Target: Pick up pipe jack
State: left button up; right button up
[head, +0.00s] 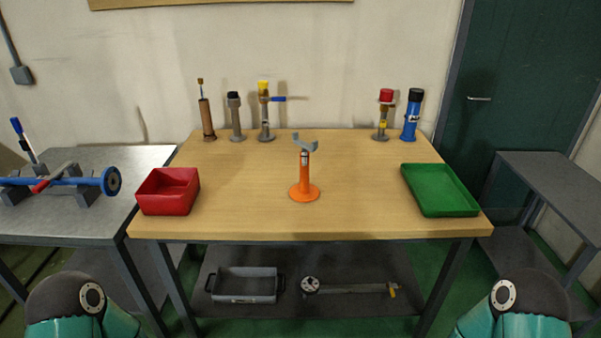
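The pipe jack (304,178) is orange with a round base and a grey forked head. It stands upright near the middle of the wooden table (240,218), with nothing in its fork. My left gripper is out of view; only a rounded teal and dark part of my arm shows at the bottom left. My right gripper is out of view too; a similar arm part shows at the bottom right. Nothing touches the jack.
A red bin (168,191) stands left and a green tray (440,190) right on the table. Several upright fittings line its back, including a blue cylinder (411,115). A grey crate (246,285) sits on the lower shelf. Side tables flank it. Table around the jack is clear.

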aim_at(303, 192)
jog(key=z, duration=0.1)
jog(key=i, duration=1.5)
jog(key=u, duration=0.05)
jog(key=k, duration=0.5)
